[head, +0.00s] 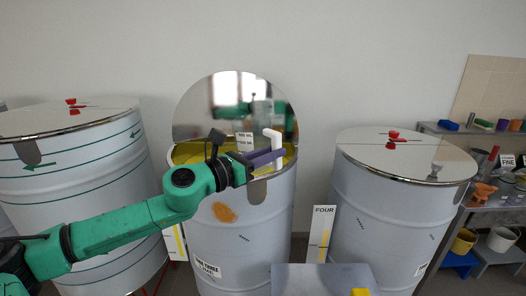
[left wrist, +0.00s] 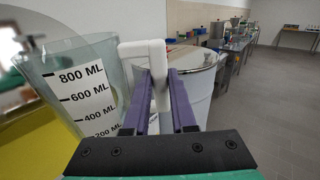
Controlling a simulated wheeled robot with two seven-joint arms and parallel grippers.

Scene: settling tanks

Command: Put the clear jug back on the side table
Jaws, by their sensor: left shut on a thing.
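The clear jug (left wrist: 112,75) has a white ML scale and a white handle (left wrist: 157,58). In the left wrist view it fills the left side, fairly upright. My left gripper (left wrist: 159,82) has its purple fingers on either side of the handle and is shut on it. In the head view the jug (head: 245,138) shows faintly over the open middle tank (head: 240,215), which has yellow contents; my gripper (head: 265,157) partly hides it. I cannot tell whether the jug touches the contents. A grey tabletop (head: 305,281), possibly the side table, shows at the bottom. My right gripper is out of view.
A round mirror-like lid (head: 225,98) stands upright behind the middle tank. Closed drums stand to the left (head: 75,190) and right (head: 385,215). A sign reading FOUR (head: 321,235) stands between tanks. A yellow block (head: 360,292) is on the grey tabletop. Cluttered shelves (head: 490,205) are at far right.

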